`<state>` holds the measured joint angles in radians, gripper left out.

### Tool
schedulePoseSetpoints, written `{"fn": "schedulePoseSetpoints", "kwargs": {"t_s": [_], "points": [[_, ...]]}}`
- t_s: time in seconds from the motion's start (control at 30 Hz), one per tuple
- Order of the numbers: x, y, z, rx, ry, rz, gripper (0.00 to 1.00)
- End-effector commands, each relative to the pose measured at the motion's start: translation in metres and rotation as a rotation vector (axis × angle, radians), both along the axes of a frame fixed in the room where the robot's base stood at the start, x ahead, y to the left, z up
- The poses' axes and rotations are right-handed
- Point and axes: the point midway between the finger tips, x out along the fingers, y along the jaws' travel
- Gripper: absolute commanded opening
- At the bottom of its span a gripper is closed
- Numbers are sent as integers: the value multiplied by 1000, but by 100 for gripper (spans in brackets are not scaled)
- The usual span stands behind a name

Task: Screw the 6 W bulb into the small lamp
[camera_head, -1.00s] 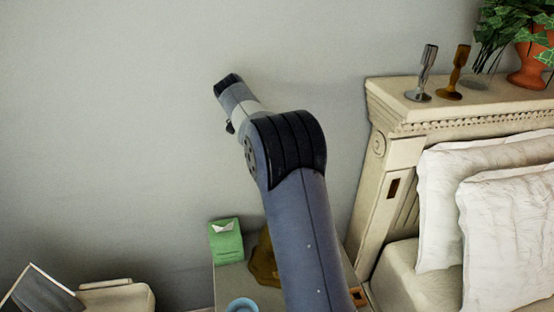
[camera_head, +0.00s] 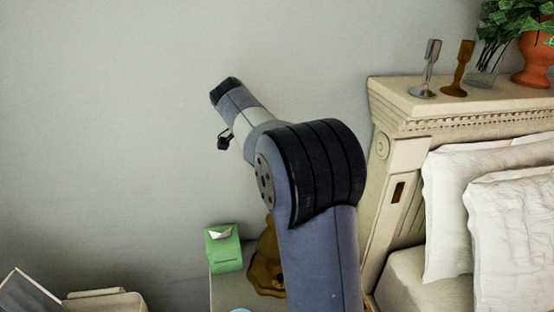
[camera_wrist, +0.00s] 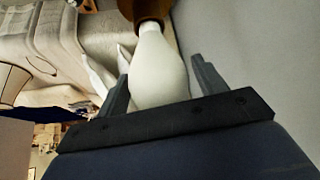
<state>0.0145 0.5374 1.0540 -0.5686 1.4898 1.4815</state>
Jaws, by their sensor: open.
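A white bulb (camera_wrist: 158,72) fills the middle of the wrist view. Its narrow end meets a brown, socket-like part (camera_wrist: 146,9) at the top edge, probably of the small lamp; whether the thread is seated cannot be seen. My gripper (camera_wrist: 163,84) is open, with one finger on each side of the bulb; gaps show by the fingertips. No wattage mark is readable. In the head view, a brown ornate base (camera_head: 264,268), possibly the lamp's, stands on the bedside table, partly hidden by my arm. My fingers do not show there.
A green box (camera_head: 224,250) stands on the bedside table (camera_head: 228,292) beside the brown base. The headboard (camera_head: 400,110), with two candlesticks and a potted plant (camera_head: 535,55), and white pillows (camera_head: 455,200) are at right. The wall at left is clear.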

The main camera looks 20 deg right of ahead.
Motion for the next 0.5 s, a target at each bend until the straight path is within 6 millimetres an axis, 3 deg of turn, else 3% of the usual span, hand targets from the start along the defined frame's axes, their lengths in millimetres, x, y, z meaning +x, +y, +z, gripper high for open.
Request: {"fn": "schedulePoseSetpoints", "kwargs": {"t_s": [0.2, 0.5], "points": [[-1, 0, -2, 0, -2, 202, 67], [0, -1, -1, 1, -3, 367, 67]]}}
